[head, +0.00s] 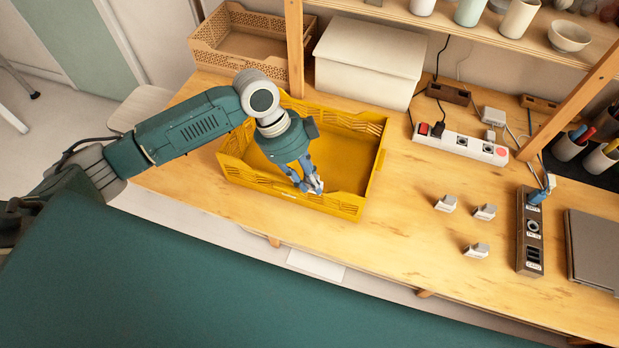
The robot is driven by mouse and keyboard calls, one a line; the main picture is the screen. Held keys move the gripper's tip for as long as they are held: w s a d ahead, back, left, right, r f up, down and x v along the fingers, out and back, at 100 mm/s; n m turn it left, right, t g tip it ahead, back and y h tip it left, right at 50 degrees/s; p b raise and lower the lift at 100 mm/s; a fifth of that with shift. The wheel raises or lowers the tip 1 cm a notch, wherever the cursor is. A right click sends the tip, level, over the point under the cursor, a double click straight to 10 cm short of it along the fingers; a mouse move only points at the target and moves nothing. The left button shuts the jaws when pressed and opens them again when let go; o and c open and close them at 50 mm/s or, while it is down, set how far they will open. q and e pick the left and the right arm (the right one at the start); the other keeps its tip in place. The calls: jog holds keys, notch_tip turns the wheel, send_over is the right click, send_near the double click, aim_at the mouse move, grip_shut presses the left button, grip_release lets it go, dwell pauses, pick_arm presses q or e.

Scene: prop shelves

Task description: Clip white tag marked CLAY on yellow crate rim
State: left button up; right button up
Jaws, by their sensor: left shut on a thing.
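The yellow crate (373,180) stands on the wooden table at the left and looks empty where I can see inside. My left gripper (312,186) reaches down over the crate, near its front wall. It is shut on a small white tag (318,187), mostly hidden by the fingers. I cannot read any lettering on it, and I cannot tell if it touches the rim. Three similar white tags lie on the table right of the crate: one at the left (446,203), one beside it (484,212), one nearer the front (476,250). My right gripper is not in view.
A white lidded box (369,62) and a tan basket (245,40) stand behind the crate. A white power strip (460,145), a dark socket strip (529,230) and a closed laptop (594,248) lie to the right. Bare table lies between the crate and the loose tags.

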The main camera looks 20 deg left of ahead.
aim_at(307, 182)
pick_arm(q)
jog(key=shift+f+b, duration=0.35)
jog(key=shift+f, duration=1.15)
dwell(2.8)
jog(key=o, duration=0.8)
jog(key=shift+o, duration=0.2)
jog(key=v, duration=1.2)
jog(key=shift+s+f, duration=0.1)
